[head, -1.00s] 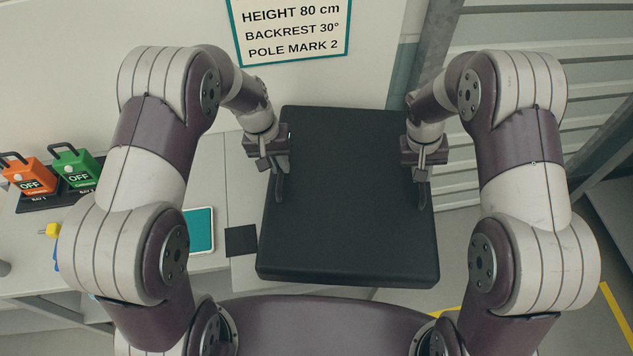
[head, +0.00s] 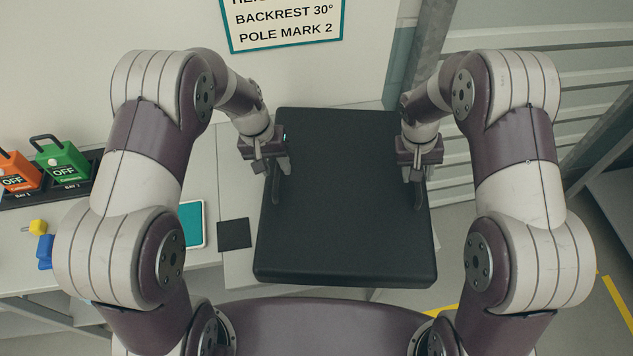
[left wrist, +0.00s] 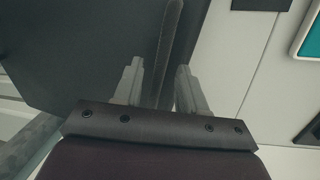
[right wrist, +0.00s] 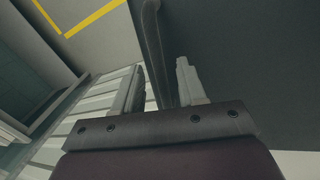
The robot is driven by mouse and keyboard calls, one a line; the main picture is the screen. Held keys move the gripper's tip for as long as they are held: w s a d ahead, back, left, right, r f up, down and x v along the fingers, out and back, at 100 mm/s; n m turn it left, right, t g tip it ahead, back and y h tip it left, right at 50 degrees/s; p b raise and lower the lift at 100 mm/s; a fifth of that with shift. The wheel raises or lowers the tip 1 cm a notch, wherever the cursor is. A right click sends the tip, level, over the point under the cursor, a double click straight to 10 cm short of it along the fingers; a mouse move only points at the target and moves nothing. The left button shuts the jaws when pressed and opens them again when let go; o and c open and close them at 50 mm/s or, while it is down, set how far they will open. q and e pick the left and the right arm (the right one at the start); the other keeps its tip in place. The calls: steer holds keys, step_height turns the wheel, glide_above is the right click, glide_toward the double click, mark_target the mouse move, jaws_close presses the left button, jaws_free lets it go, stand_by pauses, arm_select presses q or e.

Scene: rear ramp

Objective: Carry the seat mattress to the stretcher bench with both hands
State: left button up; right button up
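The seat mattress (head: 345,200) is a thick black pad lying flat in the middle of the head view, with a strap handle along each side. My left gripper (head: 276,168) is at its left handle (head: 276,190). In the left wrist view, its fingers (left wrist: 160,85) stand apart with the handle (left wrist: 168,50) between them and gaps visible. My right gripper (head: 416,172) is at the right handle (head: 418,195). In the right wrist view, its fingers (right wrist: 160,85) are also apart on either side of that handle (right wrist: 154,45). What lies under the mattress is mostly hidden.
A pale worktop (head: 215,275) runs along the left with a teal-screened tablet (head: 192,225), a black square (head: 234,234), and orange (head: 15,172) and green (head: 63,160) OFF units. A sign (head: 285,25) is on the back wall. Slatted grey rails (head: 500,75) are at the right.

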arm_select(q)
steer(key=shift+s+r, duration=0.1)
steer(key=shift+r, duration=0.05)
arm_select(e)
steer(key=shift+s+r, duration=0.1)
steer(key=shift+r, duration=0.05)
steer(key=shift+r, duration=0.25)
arm_select(q)
step_height(320, 180, up, 12)
steer(key=a, duration=0.2)
steer(key=shift+a, duration=0.15)
arm_select(e)
step_height(320, 180, up, 11)
steer(key=a, duration=0.2)
steer(key=shift+a, duration=0.15)
steer(key=shift+r, duration=0.1)
